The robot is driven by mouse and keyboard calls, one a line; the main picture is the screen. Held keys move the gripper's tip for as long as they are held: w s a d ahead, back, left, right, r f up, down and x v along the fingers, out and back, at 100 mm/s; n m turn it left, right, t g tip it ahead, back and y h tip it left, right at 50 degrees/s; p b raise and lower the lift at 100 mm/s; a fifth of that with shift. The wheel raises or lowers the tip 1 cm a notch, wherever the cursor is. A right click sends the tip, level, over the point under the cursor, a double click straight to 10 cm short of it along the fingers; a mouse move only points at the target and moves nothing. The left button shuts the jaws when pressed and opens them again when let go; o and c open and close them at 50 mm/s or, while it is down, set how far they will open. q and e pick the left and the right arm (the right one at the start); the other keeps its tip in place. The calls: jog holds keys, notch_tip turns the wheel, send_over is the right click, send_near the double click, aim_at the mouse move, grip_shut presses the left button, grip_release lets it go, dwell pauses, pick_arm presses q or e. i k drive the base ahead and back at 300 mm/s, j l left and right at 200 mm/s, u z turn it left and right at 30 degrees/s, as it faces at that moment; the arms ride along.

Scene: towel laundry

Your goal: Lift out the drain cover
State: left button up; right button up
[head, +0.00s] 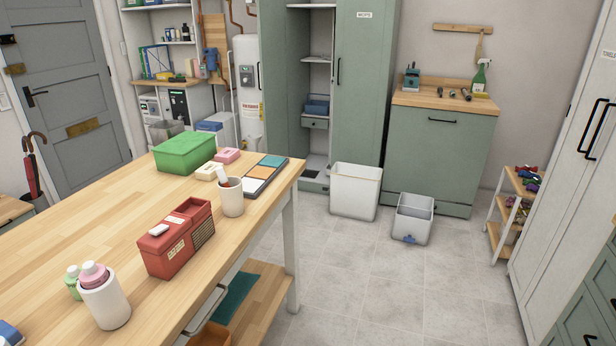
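I cannot make out a drain cover anywhere in the head view. The visible grey tiled floor (370,275) shows no clear grate or lid. Neither of my grippers is in view.
A wooden table (120,218) fills the left, with a green box (184,153), a red box (178,240), a white cup (231,198) and a bottle holder (105,301). A large white bin (354,190) and a small bin (412,219) stand before green cabinets (435,150). The central floor is clear.

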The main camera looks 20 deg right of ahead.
aim_at(309, 175)
jog(key=i+l+z, duration=0.5)
jog(key=i+l, duration=0.15)
jog(key=i+l+z, duration=0.25)
jog(key=i, duration=0.4)
jog(key=i+l+z, duration=0.3)
jog(key=i, duration=0.35)
jog(key=i+z, duration=0.25)
jog(key=i, duration=0.4)
jog(key=i+j+u, duration=0.2)
jog(key=i+u, duration=0.6)
jog(key=i, duration=0.25)
jog(key=i+l+u, duration=0.15)
jog(key=i+u, duration=0.2)
jog(key=i, duration=0.15)
jog(key=i+l+u, duration=0.4)
jog(key=i+j, duration=0.1)
